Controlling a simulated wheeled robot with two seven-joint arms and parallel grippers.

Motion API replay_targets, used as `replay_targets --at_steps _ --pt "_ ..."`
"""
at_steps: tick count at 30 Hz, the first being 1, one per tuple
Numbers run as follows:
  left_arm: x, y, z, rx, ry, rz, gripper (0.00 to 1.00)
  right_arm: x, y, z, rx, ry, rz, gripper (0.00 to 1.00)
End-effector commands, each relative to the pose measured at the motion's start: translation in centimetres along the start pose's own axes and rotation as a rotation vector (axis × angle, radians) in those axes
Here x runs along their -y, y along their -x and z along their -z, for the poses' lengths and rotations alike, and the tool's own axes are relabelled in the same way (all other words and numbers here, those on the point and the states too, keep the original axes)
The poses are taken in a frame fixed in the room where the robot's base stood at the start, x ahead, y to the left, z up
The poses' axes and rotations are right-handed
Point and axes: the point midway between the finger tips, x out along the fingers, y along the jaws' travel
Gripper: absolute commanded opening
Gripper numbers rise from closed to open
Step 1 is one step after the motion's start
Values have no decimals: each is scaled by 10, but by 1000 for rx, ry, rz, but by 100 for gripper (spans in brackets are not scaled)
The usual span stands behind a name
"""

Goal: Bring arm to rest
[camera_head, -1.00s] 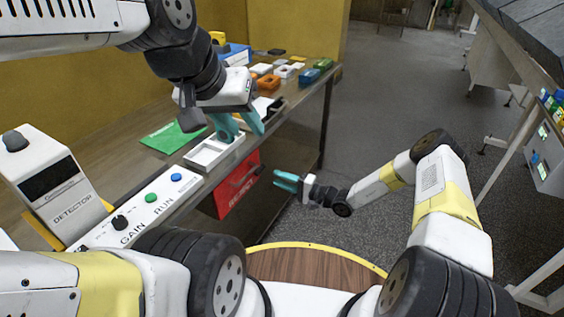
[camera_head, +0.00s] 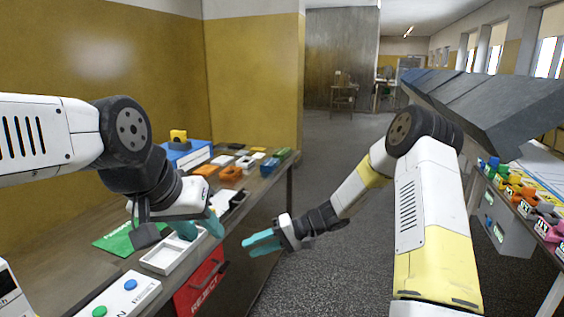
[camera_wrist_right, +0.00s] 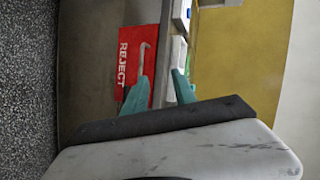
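My left arm comes in from the left over the bench. Its gripper (camera_head: 200,228) has two teal fingers spread apart, over or beside the white tray (camera_head: 157,267) at the bench's front edge. I see nothing between them. My right arm reaches from the right toward the middle. Its gripper (camera_head: 262,243) hangs in front of the bench, right of the red REJECT bin (camera_head: 200,287), pointing left. In the right wrist view the right gripper (camera_wrist_right: 160,88) has its fingers apart and empty, with the REJECT bin (camera_wrist_right: 137,62) beyond them.
The bench holds a green sheet (camera_head: 118,238), a blue bin (camera_head: 188,153), several small coloured blocks and a button panel (camera_head: 120,300). Another table with colourful items (camera_head: 520,192) stands at the right. The floor (camera_head: 345,150) between is open.

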Motion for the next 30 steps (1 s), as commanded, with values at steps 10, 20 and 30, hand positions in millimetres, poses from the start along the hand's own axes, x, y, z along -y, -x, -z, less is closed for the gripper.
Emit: replay_targets --at_steps 10,20,30 --pt "0 0 0 0 0 0 36 81 92 -60 76 92 -385 33" --pt "0 0 0 0 0 0 36 135 180 -130 -45 135 -724 33" --pt "0 0 0 0 0 0 36 163 254 -202 -306 156 -952 33"
